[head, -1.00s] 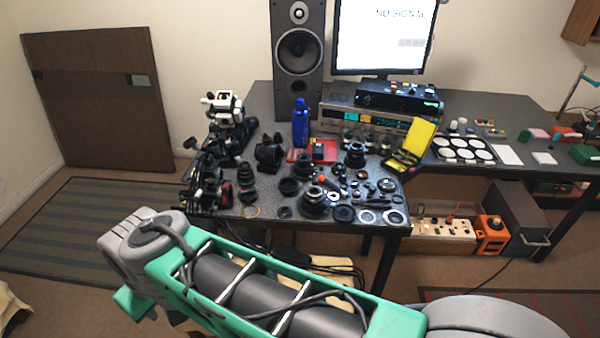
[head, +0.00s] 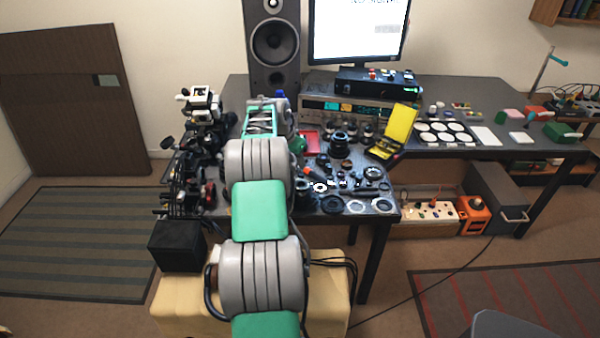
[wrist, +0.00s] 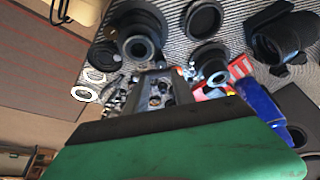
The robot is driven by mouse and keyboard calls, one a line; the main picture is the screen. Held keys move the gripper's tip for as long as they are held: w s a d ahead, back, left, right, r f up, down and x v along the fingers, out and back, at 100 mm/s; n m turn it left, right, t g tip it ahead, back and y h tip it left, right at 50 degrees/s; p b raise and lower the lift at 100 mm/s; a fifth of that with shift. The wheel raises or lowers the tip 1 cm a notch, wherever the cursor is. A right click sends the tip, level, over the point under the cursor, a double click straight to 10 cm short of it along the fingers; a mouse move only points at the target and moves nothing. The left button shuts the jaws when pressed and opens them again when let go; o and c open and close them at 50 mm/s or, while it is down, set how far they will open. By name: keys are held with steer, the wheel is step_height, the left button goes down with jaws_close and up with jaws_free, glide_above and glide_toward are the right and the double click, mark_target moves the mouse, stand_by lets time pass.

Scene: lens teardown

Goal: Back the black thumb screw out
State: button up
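I cannot pick out the black thumb screw among the many small dark parts in either view. My gripper (wrist: 158,72) shows in the wrist view as two grey fingers beyond a green and black body. The fingers look apart, with small parts visible between them and nothing clearly held. They point at the workbench (head: 390,190) and its spread of lens parts. In the head view my arm reaches over the left half of the bench and hides the gripper and the parts behind it. A dark lens barrel (wrist: 138,40) lies just beyond the fingers in the wrist view.
A blue bottle (wrist: 262,105) stands close on the right in the wrist view. A speaker (head: 275,45), a monitor (head: 355,30) and an instrument (head: 355,108) stand behind. A yellow case (head: 402,120) stands open at right. Black gear (head: 195,150) crowds the left edge.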

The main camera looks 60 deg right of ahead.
mark_target(301, 174)
steer(key=p+x, duration=0.1)
steer(key=x, duration=0.6)
steer(key=shift+w+f, duration=0.15)
steer(key=shift+c, duration=0.3)
steer(key=shift+a, duration=0.1)
jaws_close()
